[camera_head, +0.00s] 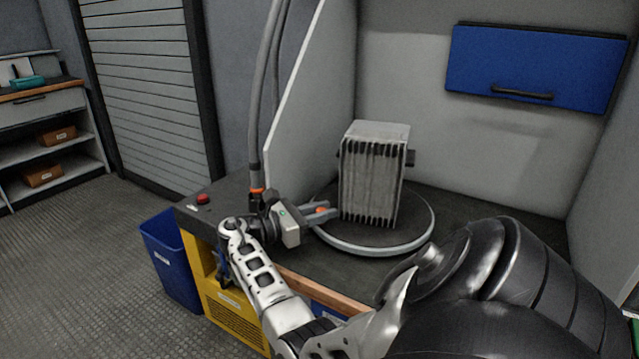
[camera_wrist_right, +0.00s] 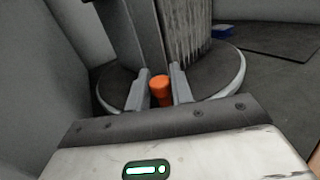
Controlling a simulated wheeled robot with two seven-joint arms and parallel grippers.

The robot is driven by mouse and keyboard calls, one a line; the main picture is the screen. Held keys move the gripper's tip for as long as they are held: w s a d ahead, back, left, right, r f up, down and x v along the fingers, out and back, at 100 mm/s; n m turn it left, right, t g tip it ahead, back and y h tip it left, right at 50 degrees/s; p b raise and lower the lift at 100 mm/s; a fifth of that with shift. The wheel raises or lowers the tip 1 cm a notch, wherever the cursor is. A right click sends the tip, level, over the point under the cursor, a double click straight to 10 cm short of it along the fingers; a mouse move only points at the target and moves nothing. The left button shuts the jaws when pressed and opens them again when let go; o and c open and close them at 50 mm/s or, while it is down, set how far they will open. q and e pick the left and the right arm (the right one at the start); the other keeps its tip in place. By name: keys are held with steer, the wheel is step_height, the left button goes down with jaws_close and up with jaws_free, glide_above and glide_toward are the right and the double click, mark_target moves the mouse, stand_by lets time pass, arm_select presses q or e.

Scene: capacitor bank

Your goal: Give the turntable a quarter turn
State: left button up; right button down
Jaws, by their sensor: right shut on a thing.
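The turntable (camera_head: 372,250) is a round dark disc with a pale rim on the dark bench. A grey finned metal block (camera_head: 372,182) stands upright on it. My right gripper (camera_head: 321,212) is at the turntable's left edge, shut on an orange peg (camera_wrist_right: 160,90). In the right wrist view the peg stands between the two grey fingers, with the turntable rim (camera_wrist_right: 236,82) and the block (camera_wrist_right: 185,35) behind. The peg's lower end is hidden by the gripper. My left gripper is not in view.
A hose (camera_head: 254,130) hangs close to the right gripper, beside a slanted pale side panel (camera_head: 305,110). A red button (camera_head: 203,199) sits on the bench's left corner. A blue cabinet door (camera_head: 535,66) is on the back wall. A blue bin (camera_head: 172,262) stands left of the bench.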

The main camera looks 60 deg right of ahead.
steer(key=c, duration=1.3)
jaws_free()
steer(key=b+v, duration=0.1)
steer(key=v, duration=1.3)
steer(key=shift+w+a+f, duration=0.1)
steer(key=shift+a, duration=0.15)
steer(key=shift+w+a, duration=0.3)
steer(key=shift+a, duration=0.2)
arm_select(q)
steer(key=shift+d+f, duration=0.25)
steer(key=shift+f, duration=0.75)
arm_select(e)
steer(key=shift+a, duration=0.1)
